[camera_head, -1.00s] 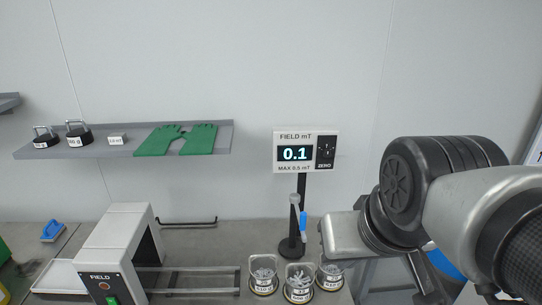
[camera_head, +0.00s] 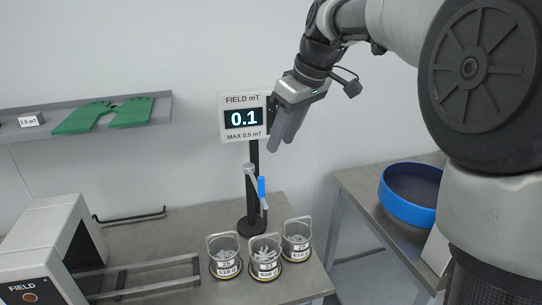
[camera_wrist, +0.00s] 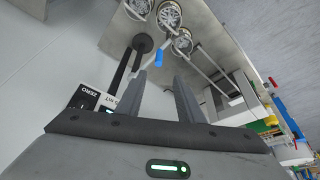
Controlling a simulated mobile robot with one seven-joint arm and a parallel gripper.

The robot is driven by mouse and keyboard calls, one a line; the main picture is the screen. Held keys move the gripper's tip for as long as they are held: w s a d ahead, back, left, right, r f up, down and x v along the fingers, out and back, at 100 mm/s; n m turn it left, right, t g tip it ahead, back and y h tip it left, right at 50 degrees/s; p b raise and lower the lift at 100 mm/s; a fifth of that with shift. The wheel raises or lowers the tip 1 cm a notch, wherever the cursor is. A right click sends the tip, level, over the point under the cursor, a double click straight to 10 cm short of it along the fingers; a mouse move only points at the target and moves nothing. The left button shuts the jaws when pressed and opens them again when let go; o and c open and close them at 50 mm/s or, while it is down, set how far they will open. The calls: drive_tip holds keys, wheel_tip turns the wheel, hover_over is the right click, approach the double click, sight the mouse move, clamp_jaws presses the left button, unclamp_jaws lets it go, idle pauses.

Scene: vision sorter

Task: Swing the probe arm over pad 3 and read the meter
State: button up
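The field meter (camera_head: 244,118) stands on a black post (camera_head: 254,175) on the bench and reads 0.1, with "MAX 0.5 mT" below. The probe arm (camera_head: 250,177) is a short grey bar on the post with a blue handle (camera_head: 262,191). The handle also shows in the wrist view (camera_wrist: 159,57), beyond my fingers. Three wire-handled baskets (camera_head: 224,262) (camera_head: 265,263) (camera_head: 296,246) of metal pieces stand in front of the post. I cannot make out a pad number. My gripper (camera_head: 283,138) is open and empty, fingers down, at the meter's right edge and above the handle.
A grey field device (camera_head: 45,250) with rails (camera_head: 150,275) stands at the left of the bench (camera_head: 190,220). A shelf (camera_head: 60,128) holds green gloves (camera_head: 105,114). A second table (camera_head: 375,200) at the right carries a blue round bowl (camera_head: 409,205). A gap separates the tables.

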sight(263, 179)
drive_tip(key=x, duration=0.6)
drive_tip(key=b+x, duration=0.1)
drive_tip(key=x, duration=1)
drive_tip(key=shift+w+a+f, duration=0.2)
drive_tip(key=shift+w+f, duration=0.05)
drive_tip(key=shift+w, duration=0.15)
clamp_jaws()
